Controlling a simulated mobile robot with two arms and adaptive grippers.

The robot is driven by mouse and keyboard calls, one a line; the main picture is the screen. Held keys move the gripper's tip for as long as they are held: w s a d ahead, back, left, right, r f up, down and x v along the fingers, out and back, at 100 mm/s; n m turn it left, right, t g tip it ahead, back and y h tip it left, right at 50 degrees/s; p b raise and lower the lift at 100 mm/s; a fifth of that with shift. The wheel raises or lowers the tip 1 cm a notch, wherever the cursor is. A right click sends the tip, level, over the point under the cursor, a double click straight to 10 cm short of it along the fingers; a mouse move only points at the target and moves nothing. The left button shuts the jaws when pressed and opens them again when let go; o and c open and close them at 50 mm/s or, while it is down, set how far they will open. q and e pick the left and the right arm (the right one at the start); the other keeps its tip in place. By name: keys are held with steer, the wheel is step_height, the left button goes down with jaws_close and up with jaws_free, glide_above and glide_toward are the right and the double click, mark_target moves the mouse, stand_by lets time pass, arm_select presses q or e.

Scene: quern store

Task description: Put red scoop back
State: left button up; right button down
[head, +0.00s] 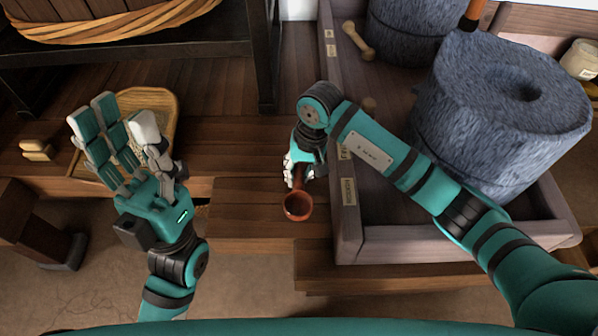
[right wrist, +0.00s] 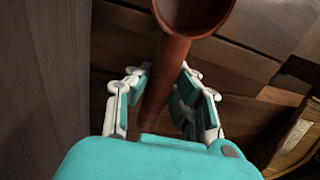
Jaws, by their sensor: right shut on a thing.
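The red scoop (head: 298,206), a round reddish-brown bowl on a straight handle, is at the middle of the head view, above the wooden boards and left of the tray wall. My right gripper (head: 299,174) is shut on its handle. In the right wrist view the scoop (right wrist: 166,75) shows its handle between the fingers, with the bowl beyond them at the top edge. My left gripper (head: 115,125) is open and empty, fingers spread, over the woven basket at the left.
A wooden tray (head: 345,225) with labels on its wall holds large grey quern stones (head: 465,110) and a small wooden tool (head: 358,40). The woven basket (head: 165,105) lies on the boards near a small wooden item (head: 37,150). A dark frame (head: 264,55) stands behind. Boards between basket and tray are clear.

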mark_target(300, 172)
steer(key=shift+f+b, duration=0.45)
steer(key=shift+f, duration=0.1)
steer(key=c, duration=1.2)
jaws_free()
steer(key=shift+o, duration=0.2)
steer(key=shift+w+d+r, duration=0.1)
steer(key=shift+d+r, duration=0.1)
steer(key=shift+r, duration=1.05)
steer(key=shift+s+d+r, duration=0.1)
steer(key=shift+d+r, duration=0.15)
steer(key=shift+r, duration=0.95)
steer(key=shift+w+d+r, duration=0.1)
steer(key=shift+d+r, duration=0.1)
steer(key=shift+r, duration=1.05)
